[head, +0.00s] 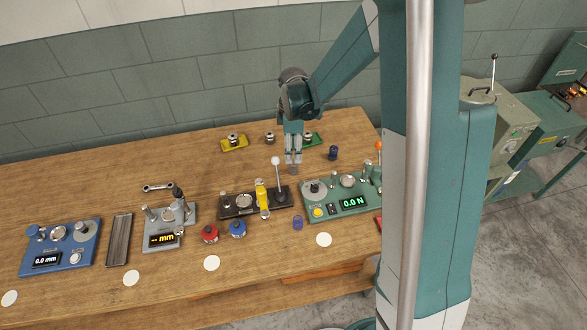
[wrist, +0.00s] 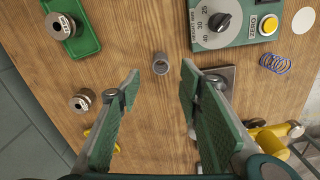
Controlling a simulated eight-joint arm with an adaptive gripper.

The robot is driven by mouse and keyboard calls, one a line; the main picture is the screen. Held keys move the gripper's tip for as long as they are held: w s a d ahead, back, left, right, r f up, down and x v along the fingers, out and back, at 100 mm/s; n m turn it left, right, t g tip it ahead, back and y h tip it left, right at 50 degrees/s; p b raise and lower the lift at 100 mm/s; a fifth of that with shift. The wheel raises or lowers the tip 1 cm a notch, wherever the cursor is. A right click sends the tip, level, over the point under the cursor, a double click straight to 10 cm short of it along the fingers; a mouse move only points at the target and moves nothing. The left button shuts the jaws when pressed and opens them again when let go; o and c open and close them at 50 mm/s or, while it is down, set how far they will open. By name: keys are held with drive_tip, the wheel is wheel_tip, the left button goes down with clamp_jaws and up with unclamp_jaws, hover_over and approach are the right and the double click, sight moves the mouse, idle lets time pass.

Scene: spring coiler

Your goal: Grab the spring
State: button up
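My gripper (head: 294,158) points down over the middle of the wooden table, its fingers apart and empty. Below it stands a small grey hollow cylinder (head: 294,170). In the wrist view this cylinder (wrist: 160,64) shows end-on, ahead of the gap between the green-padded fingers (wrist: 161,78); I cannot tell whether it is a coiled spring. A blue-purple coil spring (head: 297,223) stands near the front, left of the green tester; in the wrist view it (wrist: 275,63) is at the right, outside the fingers. A dark blue cylinder (head: 333,153) stands behind the tester, its coils not clear.
The green tester (head: 346,203) is close on the right. A black base (head: 238,204) with a yellow part and a white-knobbed lever (head: 276,163) stands close in front. Metal weights stand behind, some on yellow (head: 235,145) and green (head: 315,138) trays.

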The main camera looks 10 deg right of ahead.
sight(293, 164)
drive_tip(key=shift+f, duration=1.2)
drive_tip(key=shift+f, duration=0.1)
drive_tip(key=shift+s+f, duration=0.1)
drive_tip(key=shift+f, duration=2.4)
drive_tip(key=c, duration=1)
